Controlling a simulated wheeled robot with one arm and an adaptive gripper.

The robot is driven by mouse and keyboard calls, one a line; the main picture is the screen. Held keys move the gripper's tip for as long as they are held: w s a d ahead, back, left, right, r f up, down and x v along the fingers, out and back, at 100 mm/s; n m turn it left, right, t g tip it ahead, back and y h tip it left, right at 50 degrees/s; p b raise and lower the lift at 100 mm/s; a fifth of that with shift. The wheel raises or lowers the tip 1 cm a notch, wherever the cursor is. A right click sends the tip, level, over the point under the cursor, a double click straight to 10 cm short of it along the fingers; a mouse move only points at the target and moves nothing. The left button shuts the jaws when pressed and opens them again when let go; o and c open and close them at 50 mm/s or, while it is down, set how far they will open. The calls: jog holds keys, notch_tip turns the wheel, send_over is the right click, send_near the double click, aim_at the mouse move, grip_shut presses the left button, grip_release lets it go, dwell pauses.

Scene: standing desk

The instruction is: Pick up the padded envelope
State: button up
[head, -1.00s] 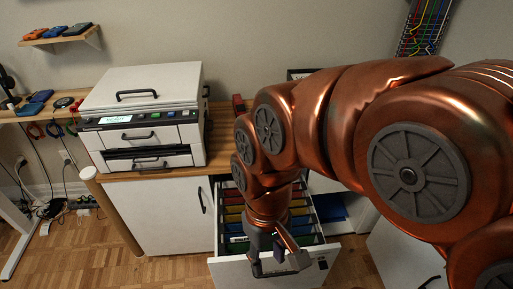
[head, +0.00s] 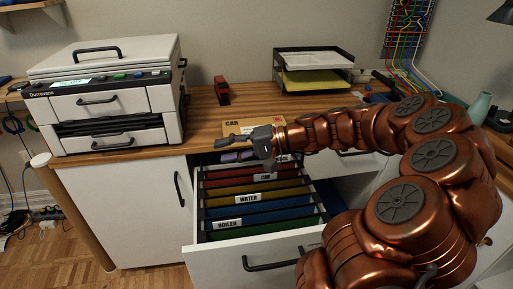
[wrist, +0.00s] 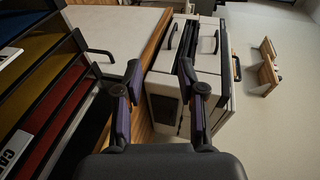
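A tan, flat item marked CAR, which looks like the padded envelope (head: 243,124), lies on the wooden desktop near its front edge in the head view. My gripper and wrist partly cover it from the front. My gripper (head: 222,142) points left in front of the desk edge, above the back of the open drawer. In the wrist view my gripper (wrist: 160,72) has its two fingers apart with nothing between them. I cannot make out the envelope in the wrist view.
The open file drawer (head: 222,258) holds several coloured hanging folders, labelled WATER, BOILER and CAR. A printer (head: 110,105) stands at left on the desk. A red stapler-like object (head: 221,92) and a black paper tray (head: 314,72) sit behind the envelope.

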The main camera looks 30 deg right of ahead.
jog(key=d+f+m+t+h+b, duration=0.1)
jog(key=d+f+m+t, duration=0.1)
jog(key=d, duration=0.4)
jog(key=w+d+f+m+t+h+b, duration=0.1)
jog(key=d+f+m+t+b, duration=0.1)
jog(key=d, duration=0.5)
jog(key=d+f+m+t+h+b, duration=0.1)
jog(key=d+f+m+t+b, duration=0.1)
jog(key=d+f, duration=0.3)
jog(key=shift+w+d+f+t+h, duration=0.15)
jog(key=shift+d+t+h, duration=0.15)
jog(key=shift+d+t, duration=0.6)
jog(key=b+x, duration=0.2)
jog(key=x, duration=0.5)
jog(key=shift+w, duration=0.3)
jog(key=shift+f, duration=0.1)
grip_shut()
